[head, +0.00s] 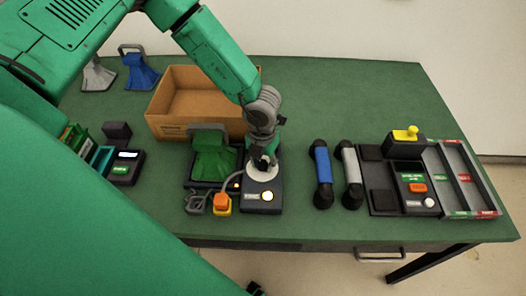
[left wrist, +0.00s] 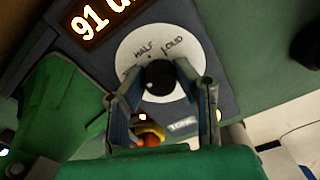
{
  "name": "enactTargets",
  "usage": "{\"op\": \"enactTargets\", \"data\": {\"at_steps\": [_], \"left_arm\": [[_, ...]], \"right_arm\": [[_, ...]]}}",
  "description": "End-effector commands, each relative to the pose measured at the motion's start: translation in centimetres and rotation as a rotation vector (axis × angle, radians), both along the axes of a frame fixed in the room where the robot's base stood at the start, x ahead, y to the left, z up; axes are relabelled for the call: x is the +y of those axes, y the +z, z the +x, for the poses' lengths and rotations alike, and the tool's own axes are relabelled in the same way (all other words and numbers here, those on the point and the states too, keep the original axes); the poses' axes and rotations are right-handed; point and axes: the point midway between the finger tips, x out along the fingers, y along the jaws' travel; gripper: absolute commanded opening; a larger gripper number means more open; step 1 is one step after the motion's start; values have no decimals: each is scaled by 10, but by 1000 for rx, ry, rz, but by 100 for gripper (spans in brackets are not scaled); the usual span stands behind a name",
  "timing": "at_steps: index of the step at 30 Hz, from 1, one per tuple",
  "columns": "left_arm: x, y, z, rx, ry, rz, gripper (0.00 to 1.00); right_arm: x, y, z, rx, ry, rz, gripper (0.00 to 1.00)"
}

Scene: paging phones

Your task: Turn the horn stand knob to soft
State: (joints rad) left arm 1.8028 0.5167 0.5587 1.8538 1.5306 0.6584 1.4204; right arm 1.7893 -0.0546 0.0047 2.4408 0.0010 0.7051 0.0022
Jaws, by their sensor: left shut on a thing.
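The horn stand (head: 261,205) is a dark box on the green table, with a white round dial plate (head: 262,173) and a lit round button. In the left wrist view the dial plate (left wrist: 192,50) reads HALF and LOUD; no SOFT label can be read. The black knob (left wrist: 160,77) sits at the middle of the dial. My left gripper (head: 263,163) points down over it, and its fingers are on both sides of the knob, shut on it. A lit display (left wrist: 97,20) reads "91" and more, cut off.
A green horn (head: 212,157) stands just left of the horn stand. An orange-and-yellow piece (head: 221,203) and a cable lie in front. An open cardboard box (head: 165,120) is behind. Blue and grey handsets (head: 322,170) lie to the right, with bare table between.

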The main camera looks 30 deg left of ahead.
Motion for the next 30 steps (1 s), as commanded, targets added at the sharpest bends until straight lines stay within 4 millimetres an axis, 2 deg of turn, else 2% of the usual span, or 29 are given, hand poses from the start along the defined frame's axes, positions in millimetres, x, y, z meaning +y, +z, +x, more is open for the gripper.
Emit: {"op": "enactTargets", "data": {"at_steps": [10,11,12,13,23,26,30], "left_arm": [[1,2,4,-8,5,0,0],[1,2,4,-8,5,0,29],[1,2,4,-8,4,0,43],[0,2,3,-7,4,0,45],[0,2,1,-2,2,-1,45],[0,11,2,-4,2,0,45],[0,37,2,-6,3,-2,45]], "right_arm": [[0,0,0,0,0,0,40],[0,0,0,0,0,0,40],[0,0,0,0,0,0,40],[0,0,0,0,0,0,40],[0,1,-2,-2,0,0,40],[0,1,-3,-2,0,0,40],[0,1,-3,-3,0,0,40]]}}
